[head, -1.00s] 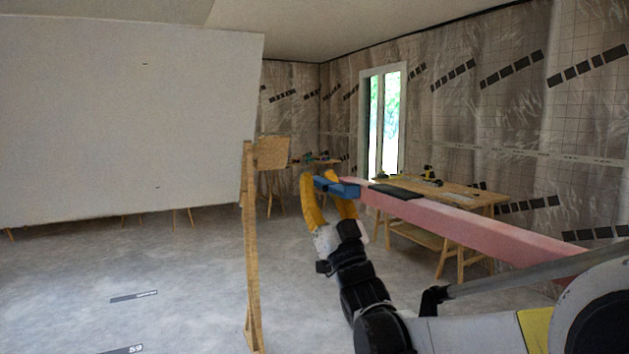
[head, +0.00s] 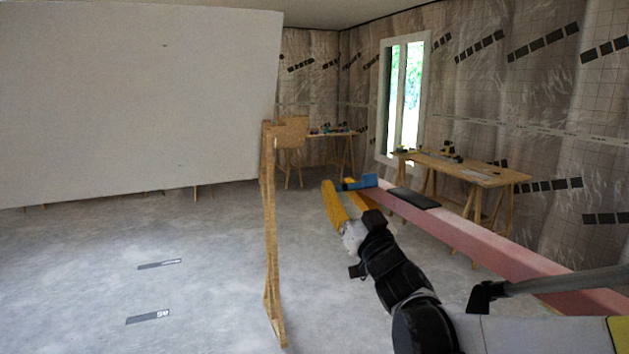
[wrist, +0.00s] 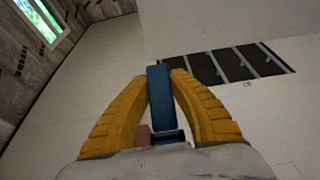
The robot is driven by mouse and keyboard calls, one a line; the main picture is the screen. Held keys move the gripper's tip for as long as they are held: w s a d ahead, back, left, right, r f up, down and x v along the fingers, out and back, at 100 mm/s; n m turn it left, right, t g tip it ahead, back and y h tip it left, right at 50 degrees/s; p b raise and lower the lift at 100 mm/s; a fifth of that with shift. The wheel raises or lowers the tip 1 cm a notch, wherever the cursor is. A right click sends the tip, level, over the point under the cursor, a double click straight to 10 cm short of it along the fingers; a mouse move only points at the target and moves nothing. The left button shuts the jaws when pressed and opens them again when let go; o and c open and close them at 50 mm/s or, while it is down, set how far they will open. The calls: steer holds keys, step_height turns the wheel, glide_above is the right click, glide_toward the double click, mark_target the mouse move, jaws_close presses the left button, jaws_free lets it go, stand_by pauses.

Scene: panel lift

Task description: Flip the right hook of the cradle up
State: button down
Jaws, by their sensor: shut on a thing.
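The cradle's pink beam (head: 490,236) runs from the lower right toward the middle of the head view. A blue hook (head: 362,182) sits at its far end; it looks roughly level there, with its exact angle hard to tell. My gripper (head: 340,187) has yellow fingers at this hook. In the wrist view the blue hook (wrist: 159,95) lies between the two fingertips of my gripper (wrist: 160,77), which are shut on it. A bit of the pink beam (wrist: 143,134) shows below, beside the hook's base. The cradle's other hook is not in view.
A large white panel (head: 130,100) fills the left side. A wooden post stand (head: 269,230) is left of my gripper. Wooden work tables stand by the window (head: 465,168) and at the back (head: 345,136).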

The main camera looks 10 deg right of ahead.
steer(key=c, duration=1.1)
jaws_free()
steer(key=shift+c, duration=0.2)
steer(key=shift+s+f, duration=0.1)
steer(key=v, duration=1.1)
steer(key=shift+s, duration=0.4)
steer(key=shift+d+f, duration=0.15)
